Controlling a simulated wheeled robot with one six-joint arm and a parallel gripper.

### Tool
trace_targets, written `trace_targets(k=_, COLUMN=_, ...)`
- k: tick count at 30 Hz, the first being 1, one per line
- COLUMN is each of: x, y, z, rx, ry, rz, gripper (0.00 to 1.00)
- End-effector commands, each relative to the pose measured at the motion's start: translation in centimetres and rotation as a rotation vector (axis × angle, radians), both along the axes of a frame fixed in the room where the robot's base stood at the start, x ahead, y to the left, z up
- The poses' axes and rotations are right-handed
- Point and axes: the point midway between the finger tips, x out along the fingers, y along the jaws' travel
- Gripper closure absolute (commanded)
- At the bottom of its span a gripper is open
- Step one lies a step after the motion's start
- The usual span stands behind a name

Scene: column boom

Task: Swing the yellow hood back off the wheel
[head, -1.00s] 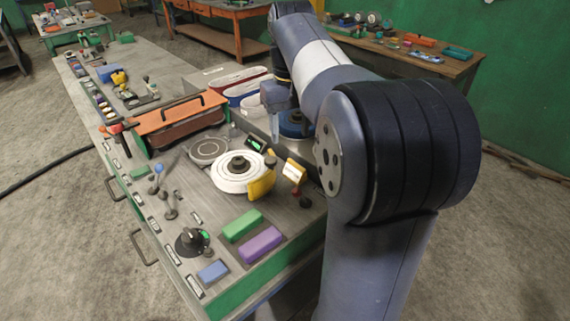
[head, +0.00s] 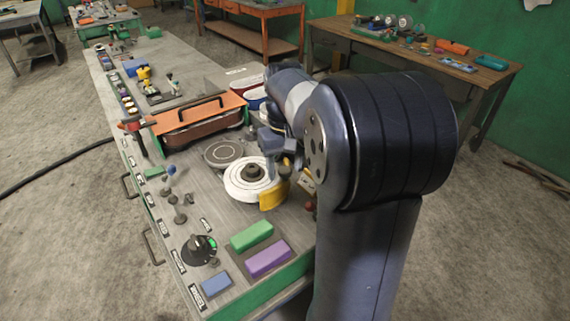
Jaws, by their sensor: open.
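The white wheel (head: 238,185) lies flat on the bench with a dark hub in its middle. The yellow hood (head: 273,195) is a small upright curved piece at the wheel's front right edge, covering part of the rim. My gripper (head: 283,165) is open just behind and above the hood, near the wheel's right side. Its fingers are small and partly hidden, so I cannot tell whether they touch the hood.
An orange-lidded box (head: 200,121) stands behind the wheel, beside a grey round disc (head: 223,153). Green (head: 251,235) and purple (head: 268,259) blocks lie in front. Levers (head: 180,213) and a black dial (head: 198,250) stand at left.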

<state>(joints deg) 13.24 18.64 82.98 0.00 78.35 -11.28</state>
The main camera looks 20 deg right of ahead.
Motion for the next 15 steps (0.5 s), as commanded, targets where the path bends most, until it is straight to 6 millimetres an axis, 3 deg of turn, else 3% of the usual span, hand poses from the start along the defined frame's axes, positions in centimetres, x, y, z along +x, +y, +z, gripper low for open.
trace_targets(k=2, x=0.00, y=0.00, z=0.00, rx=0.000, ry=0.000, rz=0.000, gripper=0.49)
trace_targets(k=15, x=0.00, y=0.00, z=0.02, rx=0.000, ry=0.000, rz=0.000, gripper=0.85)
